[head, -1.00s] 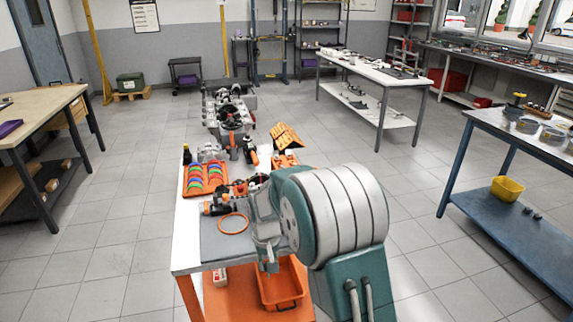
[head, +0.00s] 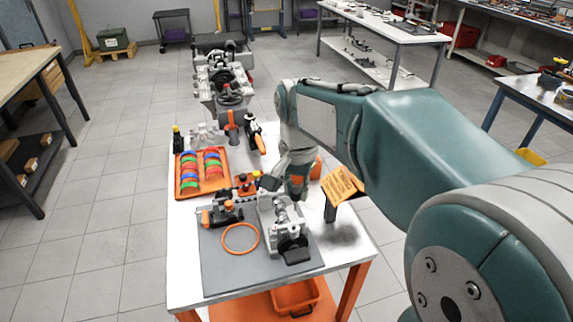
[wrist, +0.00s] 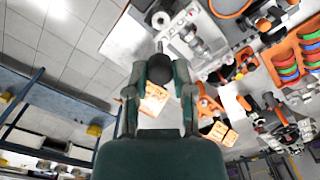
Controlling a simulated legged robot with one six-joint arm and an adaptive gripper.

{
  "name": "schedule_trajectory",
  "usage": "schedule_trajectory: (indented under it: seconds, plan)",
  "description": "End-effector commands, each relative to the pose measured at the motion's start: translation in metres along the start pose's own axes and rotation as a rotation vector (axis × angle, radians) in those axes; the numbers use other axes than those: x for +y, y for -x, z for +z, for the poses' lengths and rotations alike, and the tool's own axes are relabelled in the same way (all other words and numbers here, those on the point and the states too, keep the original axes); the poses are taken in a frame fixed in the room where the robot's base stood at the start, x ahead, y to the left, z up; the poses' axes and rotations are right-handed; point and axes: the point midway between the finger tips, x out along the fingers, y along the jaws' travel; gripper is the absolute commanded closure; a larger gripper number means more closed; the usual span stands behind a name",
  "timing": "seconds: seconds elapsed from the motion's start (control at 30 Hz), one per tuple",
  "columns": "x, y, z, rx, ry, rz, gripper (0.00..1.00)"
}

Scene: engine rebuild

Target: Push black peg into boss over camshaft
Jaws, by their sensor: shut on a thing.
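My gripper (wrist: 160,72) is in the wrist view, its two dark green fingers closed in around a round black end, which I take as the black peg (wrist: 160,67). In the head view my gripper (head: 297,186) hangs over the table behind the grey camshaft housing (head: 283,216); the peg cannot be made out clearly there. The housing stands on the grey mat with a black round part at its front. It shows beyond the fingertips in the wrist view (wrist: 187,38), apart from the peg. I cannot make out the boss opening.
An orange ring (head: 240,238) lies on the grey mat (head: 225,280) left of the housing. An orange tray of coloured rings (head: 178,192) is behind it. A tilted orange block (head: 342,185) is right of my gripper. Several engine parts fill the table's far end.

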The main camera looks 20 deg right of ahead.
Motion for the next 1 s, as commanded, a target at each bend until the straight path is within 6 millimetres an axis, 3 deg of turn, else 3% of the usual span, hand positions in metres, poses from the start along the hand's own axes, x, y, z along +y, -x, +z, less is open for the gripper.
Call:
schedule_trajectory:
  seconds: [0.23,1.0]
  plan:
    - [0.004,0.002,0.005,-0.002,-0.027,0.001,1.00]
    - [0.004,-0.054,0.004,-0.002,-0.025,0.001,1.00]
